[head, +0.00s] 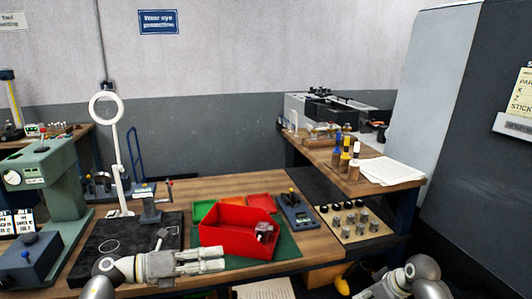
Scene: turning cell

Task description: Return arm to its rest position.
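No held object shows. My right arm (415,280) shows only as grey and white links at the bottom right. Its gripper is outside the picture.
A red bin (225,243) with a metal part in it stands on a green mat just behind the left gripper. A black mat (95,262), white ring lamp (107,108) and green press (50,180) are to the left. A side bench (410,180) holds papers and bottles.

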